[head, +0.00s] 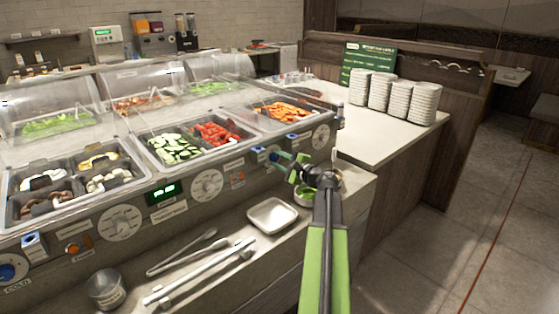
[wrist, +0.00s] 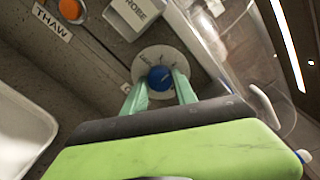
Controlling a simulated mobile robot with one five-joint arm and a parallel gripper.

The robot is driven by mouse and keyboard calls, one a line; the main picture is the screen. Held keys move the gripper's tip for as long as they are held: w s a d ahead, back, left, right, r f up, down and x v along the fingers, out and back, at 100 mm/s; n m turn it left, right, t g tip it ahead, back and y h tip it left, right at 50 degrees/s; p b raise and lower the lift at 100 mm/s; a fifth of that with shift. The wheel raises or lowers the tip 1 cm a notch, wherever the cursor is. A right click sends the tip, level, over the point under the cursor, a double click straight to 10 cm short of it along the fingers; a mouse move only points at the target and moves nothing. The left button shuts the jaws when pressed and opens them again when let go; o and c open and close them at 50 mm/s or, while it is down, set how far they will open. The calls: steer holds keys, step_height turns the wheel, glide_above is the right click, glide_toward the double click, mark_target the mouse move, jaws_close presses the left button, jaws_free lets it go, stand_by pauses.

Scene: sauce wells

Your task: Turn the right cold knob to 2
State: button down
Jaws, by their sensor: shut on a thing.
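The right cold knob (wrist: 160,78) is a round blue knob on a white dial plate (wrist: 148,60), mounted on the counter's front panel. In the head view the knob (head: 274,157) is small and partly covered by my gripper (head: 284,161). In the wrist view my gripper (wrist: 160,90) has one pale green finger on each side of the knob, closed on it. A short light mark shows on the knob's face. The dial's numbers are too small and partly hidden, so I cannot read the setting.
An orange button (wrist: 70,10) labelled THAW and a white box (wrist: 135,15) labelled PROBE are near the knob. A clear guard (wrist: 240,60) is at right. Another blue knob (head: 9,271) is far left.

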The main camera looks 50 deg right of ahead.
steer(key=shift+m, duration=0.4)
steer(key=c, duration=1)
jaws_free()
steer(key=s+a+r+p, duration=0.1)
steer(key=s, duration=1.6)
steer(key=shift+s+a, duration=0.15)
steer(key=shift+s, duration=0.05)
